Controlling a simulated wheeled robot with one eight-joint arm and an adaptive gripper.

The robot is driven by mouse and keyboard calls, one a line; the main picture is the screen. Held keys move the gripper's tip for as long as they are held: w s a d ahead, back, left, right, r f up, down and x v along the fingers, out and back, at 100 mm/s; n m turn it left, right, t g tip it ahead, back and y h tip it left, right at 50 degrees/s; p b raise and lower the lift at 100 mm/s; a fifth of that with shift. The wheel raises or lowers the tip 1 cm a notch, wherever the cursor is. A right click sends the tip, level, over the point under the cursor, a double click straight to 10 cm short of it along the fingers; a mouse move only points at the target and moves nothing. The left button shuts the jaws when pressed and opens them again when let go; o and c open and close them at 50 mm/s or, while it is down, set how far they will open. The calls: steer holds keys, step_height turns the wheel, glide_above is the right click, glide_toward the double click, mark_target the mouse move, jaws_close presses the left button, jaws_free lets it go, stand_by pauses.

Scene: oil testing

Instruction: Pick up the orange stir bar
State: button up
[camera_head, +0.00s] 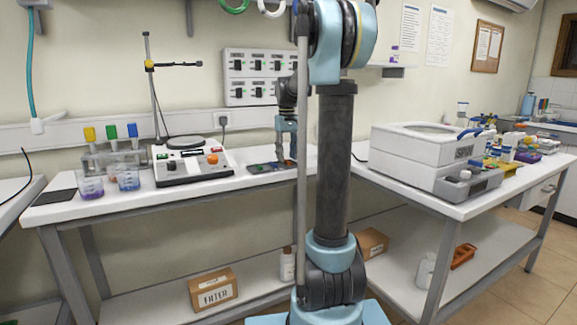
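A small dark tray (258,169) lies on the left bench, right of the hotplate stirrer. Small coloured items lie on it, too small to tell apart, so I cannot make out the orange stir bar for sure. My gripper (286,158) points down over the right part of this tray, with its fingertips close to the tray's surface. Its two fingers look apart, and I see nothing held between them. My arm's upright links stand just right of the gripper and hide part of the bench and the wall behind.
The hotplate stirrer (193,163) with an orange knob stands left of the tray, a stand (152,85) behind it. Beakers (128,178) and a rack with coloured-top bottles (113,158) are further left. A white machine (425,152) sits on the right bench.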

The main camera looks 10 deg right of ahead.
steer(key=shift+s+f, duration=0.1)
steer(key=shift+f, duration=0.8)
